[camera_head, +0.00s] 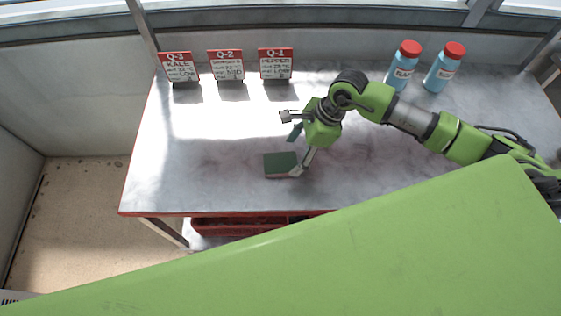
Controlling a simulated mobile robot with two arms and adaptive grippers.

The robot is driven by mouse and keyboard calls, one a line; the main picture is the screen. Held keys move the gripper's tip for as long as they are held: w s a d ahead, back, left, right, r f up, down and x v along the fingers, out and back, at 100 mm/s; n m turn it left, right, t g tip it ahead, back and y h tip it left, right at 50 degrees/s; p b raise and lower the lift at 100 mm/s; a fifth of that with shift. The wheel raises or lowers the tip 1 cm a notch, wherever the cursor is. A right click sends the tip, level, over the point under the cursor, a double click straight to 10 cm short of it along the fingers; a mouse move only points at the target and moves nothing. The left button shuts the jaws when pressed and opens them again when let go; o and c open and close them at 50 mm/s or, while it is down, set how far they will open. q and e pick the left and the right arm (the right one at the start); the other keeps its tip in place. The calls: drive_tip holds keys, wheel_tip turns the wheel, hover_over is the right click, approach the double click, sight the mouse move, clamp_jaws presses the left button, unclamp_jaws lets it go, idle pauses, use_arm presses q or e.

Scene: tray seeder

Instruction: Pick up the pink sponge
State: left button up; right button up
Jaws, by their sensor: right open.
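A small block with a dark green top (277,163) lies flat on the grey table (190,180), near the front edge. It looks like a sponge with a scouring face up; no pink shows clearly on it. My right gripper (290,143) is open, its arm coming in from the right. One finger reaches down to the block's right front corner, and I cannot tell if it touches. The other finger is farther back, above the table. Nothing is held between the fingers. A small teal piece shows between them; I cannot tell what it is. My left gripper is out of view.
Three red-topped sign cards, Q-3 (179,68), Q-2 (226,66) and Q-1 (275,65), stand along the back. Two blue bottles with red caps (403,66) (444,68) stand back right. A red tray (235,226) is below the front edge. The table's left is clear.

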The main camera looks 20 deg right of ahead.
sight(284, 161)
drive_tip(key=a+f, duration=0.1)
drive_tip(key=a+f+p, duration=0.1)
drive_tip(key=f, duration=0.1)
drive_tip(key=shift+w+a+p, duration=0.2)
drive_tip(key=shift+p, duration=0.1)
drive_tip(key=shift+a+f, duration=0.15)
drive_tip(key=shift+f, duration=0.4)
drive_tip(key=c, duration=0.8)
drive_tip(key=shift+w+r, duration=0.1)
drive_tip(key=shift+r+b, duration=0.4)
drive_tip(key=shift+r, duration=0.1)
drive_tip(key=shift+s+d+r+b, duration=0.7)
drive_tip(key=shift+s+r+b, duration=0.2)
drive_tip(key=shift+s+r, duration=1.25)
drive_tip(key=shift+s+d+r+b, duration=0.65)
drive_tip(key=shift+s+r+b, duration=0.25)
drive_tip(key=shift+s+r, duration=1.2)
drive_tip(key=shift+s+d+r+b, duration=0.8)
drive_tip(key=shift+s+r, duration=0.9)
drive_tip(key=shift+s, duration=0.8)
